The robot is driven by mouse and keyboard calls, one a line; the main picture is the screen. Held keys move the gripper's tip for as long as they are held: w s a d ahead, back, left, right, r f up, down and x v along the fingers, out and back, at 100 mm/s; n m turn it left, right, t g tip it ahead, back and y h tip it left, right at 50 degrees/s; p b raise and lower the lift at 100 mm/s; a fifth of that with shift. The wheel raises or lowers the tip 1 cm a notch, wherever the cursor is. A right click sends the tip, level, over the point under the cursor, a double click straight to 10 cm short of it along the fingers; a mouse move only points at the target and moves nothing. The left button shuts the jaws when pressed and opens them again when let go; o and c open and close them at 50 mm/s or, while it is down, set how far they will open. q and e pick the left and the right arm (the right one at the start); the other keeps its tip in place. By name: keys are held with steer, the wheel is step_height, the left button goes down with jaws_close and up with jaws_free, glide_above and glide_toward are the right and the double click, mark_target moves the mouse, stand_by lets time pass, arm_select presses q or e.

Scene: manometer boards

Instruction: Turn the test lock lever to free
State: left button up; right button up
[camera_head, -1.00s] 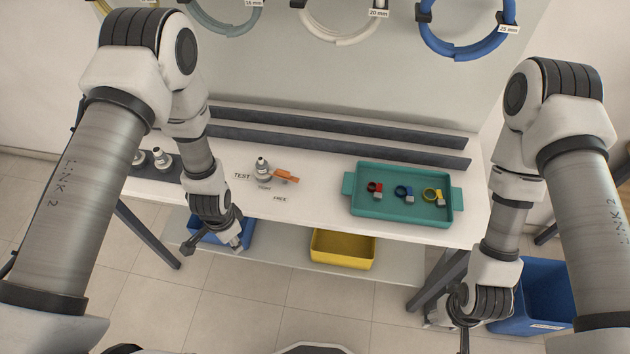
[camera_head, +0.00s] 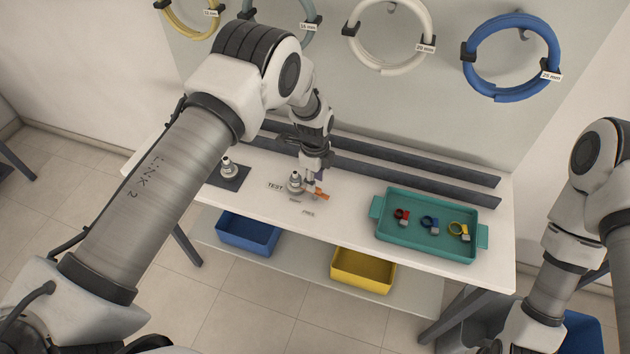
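The orange test lock lever (camera_head: 322,194) sticks out to the right from a metal fitting (camera_head: 294,184) on the white bench. A TEST label (camera_head: 275,187) lies to the left of the fitting and a FREE label (camera_head: 308,213) in front of it. My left gripper (camera_head: 314,188) points down at the lever, just behind or over it, and partly covers it. I cannot tell whether they touch or whether the fingers are open. My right arm comes in at the right edge; its gripper is out of view.
A teal tray (camera_head: 376,207) with red, blue and yellow rings stands on the bench to the right. Another metal fitting (camera_head: 228,168) stands on a dark plate at the left. Dark rails (camera_head: 420,178) run behind. Blue (camera_head: 248,234) and yellow (camera_head: 362,271) bins sit below.

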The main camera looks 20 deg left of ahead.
arm_select(q)
steer(key=shift+f, duration=1.2)
steer(key=shift+s, duration=0.1)
jaws_close()
